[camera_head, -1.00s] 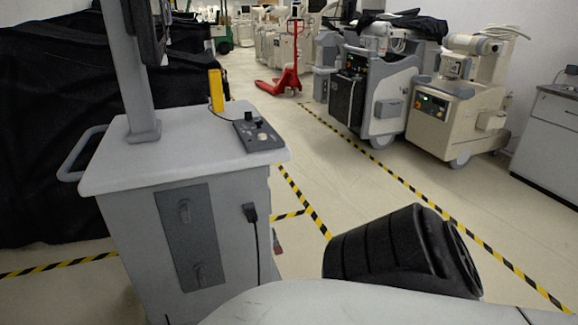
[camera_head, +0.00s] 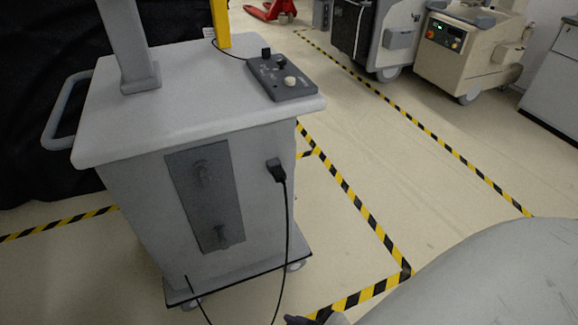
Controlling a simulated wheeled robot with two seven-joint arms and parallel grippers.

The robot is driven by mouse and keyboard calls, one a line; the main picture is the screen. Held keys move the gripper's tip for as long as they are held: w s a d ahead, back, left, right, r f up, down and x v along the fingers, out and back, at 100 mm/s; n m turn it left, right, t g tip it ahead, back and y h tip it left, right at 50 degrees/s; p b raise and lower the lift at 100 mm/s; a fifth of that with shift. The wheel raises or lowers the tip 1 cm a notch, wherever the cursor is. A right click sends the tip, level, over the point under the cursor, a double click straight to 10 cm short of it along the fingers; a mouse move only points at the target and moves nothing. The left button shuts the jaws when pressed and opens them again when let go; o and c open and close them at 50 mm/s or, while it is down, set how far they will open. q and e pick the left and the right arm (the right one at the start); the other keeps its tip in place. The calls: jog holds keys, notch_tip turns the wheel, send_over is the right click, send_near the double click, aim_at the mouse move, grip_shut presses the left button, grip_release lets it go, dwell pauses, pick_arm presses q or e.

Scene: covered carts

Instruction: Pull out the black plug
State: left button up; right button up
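The black plug (camera_head: 276,170) sits against the upper right part of the grey cart's (camera_head: 130,200) front face, just right of a dark grey panel. Its black cable hangs from it down past the cart's base to the bottom of the picture. Nothing touches the plug. A small dark piece (camera_head: 305,320) with a pale part beside it shows at the bottom edge, below and well apart from the plug. It may be a tip of my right gripper, but too little shows to tell its state. My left gripper is not in view.
A control box (camera_head: 283,77) with knobs and a yellow post (camera_head: 220,22) stand on the cart's top. A grey handle (camera_head: 62,115) sticks out at left. Black-yellow tape (camera_head: 360,205) marks the floor, which is clear right of the cart. Beige machines (camera_head: 460,55) stand behind.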

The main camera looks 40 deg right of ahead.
jog(key=shift+o, duration=1.5)
jog(key=m+t+h+p, duration=0.2)
jog(key=m+t+h, duration=0.6)
jog(key=m, duration=1.5)
send_near(282, 179)
jog(key=w+d+f+y, duration=0.1)
jog(key=w, duration=0.1)
jog(key=shift+s+d+t, duration=0.1)
jog(key=shift+d+t, duration=0.05)
jog(key=shift+t, duration=0.25)
jog(key=shift+b, duration=0.3)
jog(key=b+x, duration=0.3)
jog(key=x, duration=0.5)
jog(key=shift+f, duration=0.1)
jog(key=shift+w+b, duration=0.35)
jog(key=shift+w, duration=0.15)
